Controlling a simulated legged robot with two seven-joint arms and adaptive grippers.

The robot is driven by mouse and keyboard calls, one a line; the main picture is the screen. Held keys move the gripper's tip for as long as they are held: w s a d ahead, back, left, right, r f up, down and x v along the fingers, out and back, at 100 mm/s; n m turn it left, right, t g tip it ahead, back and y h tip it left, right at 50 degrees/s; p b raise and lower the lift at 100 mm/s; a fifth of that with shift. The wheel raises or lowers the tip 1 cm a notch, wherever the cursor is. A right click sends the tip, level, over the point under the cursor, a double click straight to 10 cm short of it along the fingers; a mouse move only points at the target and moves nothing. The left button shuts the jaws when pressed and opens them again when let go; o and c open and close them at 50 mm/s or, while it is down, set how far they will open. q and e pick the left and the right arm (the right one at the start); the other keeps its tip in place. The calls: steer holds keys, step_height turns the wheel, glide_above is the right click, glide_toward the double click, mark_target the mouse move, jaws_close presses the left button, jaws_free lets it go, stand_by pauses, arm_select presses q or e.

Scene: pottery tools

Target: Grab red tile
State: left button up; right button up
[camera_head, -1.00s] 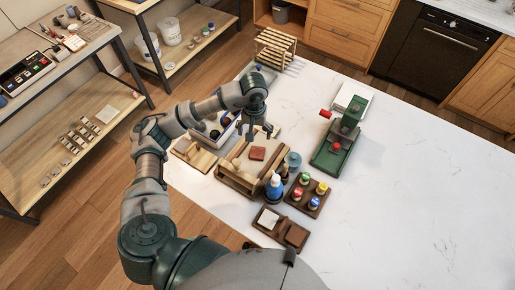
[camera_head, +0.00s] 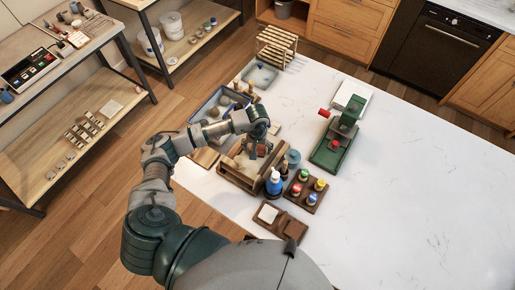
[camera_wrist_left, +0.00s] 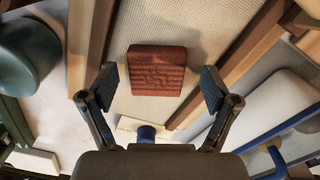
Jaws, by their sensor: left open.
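The red tile (camera_wrist_left: 157,72) is a small brick-red block with a ridged, textured face. In the left wrist view it lies on a pale woven surface (camera_wrist_left: 213,25) inside a wooden tray, just beyond and between my fingertips. In the head view the tile (camera_head: 261,149) is partly hidden by my gripper. My left gripper (camera_wrist_left: 160,88) is open and empty, with one finger on either side of the tile's near end and apart from it. In the head view my left gripper (camera_head: 260,150) is above the wooden tray (camera_head: 240,181). My right gripper is not in view.
Blue bottle (camera_head: 274,183), small teal cup (camera_head: 292,157) and a rack of colored-lid jars (camera_head: 306,192) stand close right of the tray. A green press (camera_head: 334,146) is farther right. A blue-edged bin (camera_head: 214,104) is behind. The right side of the white table is clear.

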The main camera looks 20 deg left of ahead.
arm_select(q)
steer(key=shift+d, duration=0.25)
steer(key=c, duration=1.3)
